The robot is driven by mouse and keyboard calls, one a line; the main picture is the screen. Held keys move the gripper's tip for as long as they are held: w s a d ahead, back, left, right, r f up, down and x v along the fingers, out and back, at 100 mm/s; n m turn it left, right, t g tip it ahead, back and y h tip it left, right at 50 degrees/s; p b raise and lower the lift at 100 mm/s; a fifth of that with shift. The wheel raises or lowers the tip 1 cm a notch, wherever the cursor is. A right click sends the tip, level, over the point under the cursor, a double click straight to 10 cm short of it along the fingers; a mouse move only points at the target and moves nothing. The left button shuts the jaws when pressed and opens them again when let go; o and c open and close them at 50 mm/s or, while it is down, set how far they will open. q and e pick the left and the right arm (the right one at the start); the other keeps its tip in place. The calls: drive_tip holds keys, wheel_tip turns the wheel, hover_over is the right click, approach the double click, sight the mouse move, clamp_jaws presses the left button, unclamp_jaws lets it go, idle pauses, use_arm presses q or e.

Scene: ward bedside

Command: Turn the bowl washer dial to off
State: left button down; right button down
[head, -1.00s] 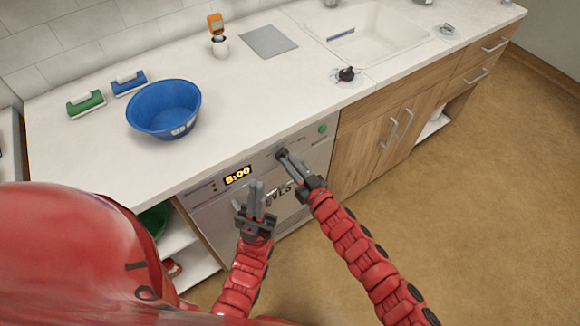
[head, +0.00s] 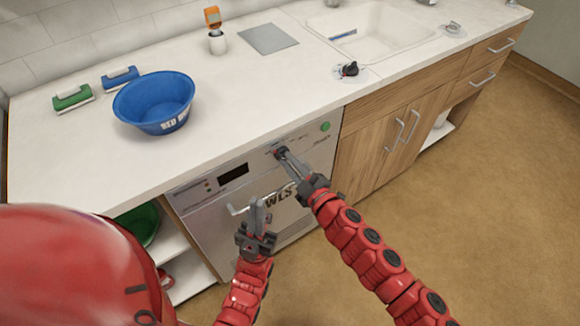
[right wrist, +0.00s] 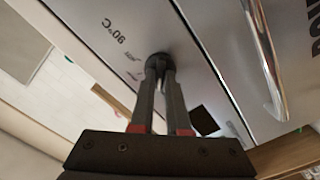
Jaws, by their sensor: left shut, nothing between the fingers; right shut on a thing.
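The bowl washer (head: 212,215) is a silver front-panelled machine under the counter. Its display (head: 233,171) is dark. My right gripper (head: 282,153) is shut on the dark dial (right wrist: 158,59) on the washer's control panel; its fingers hide part of the dial. The panel beside the dial carries a 90°C mark in the right wrist view; I cannot read the dial's pointer. My left gripper (head: 258,205) is shut and empty, in front of the washer door near its handle (head: 237,210).
A green button (head: 325,126) is at the panel's right end. On the counter (head: 230,100) stand a blue bowl (head: 150,100), green and blue brushes, and an orange-topped item in a white cup. Wooden cabinets (head: 365,150) stand to the right; open shelves to the left.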

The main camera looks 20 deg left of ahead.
drive_tip(key=shift+n+b, duration=0.65)
drive_tip(key=shift+n, duration=0.55)
drive_tip(key=c, duration=0.9)
unclamp_jaws()
drive_tip(key=p+v, duration=0.1)
drive_tip(key=v, duration=1.6)
drive_tip(key=shift+s, duration=0.2)
drive_tip(key=shift+d, duration=0.15)
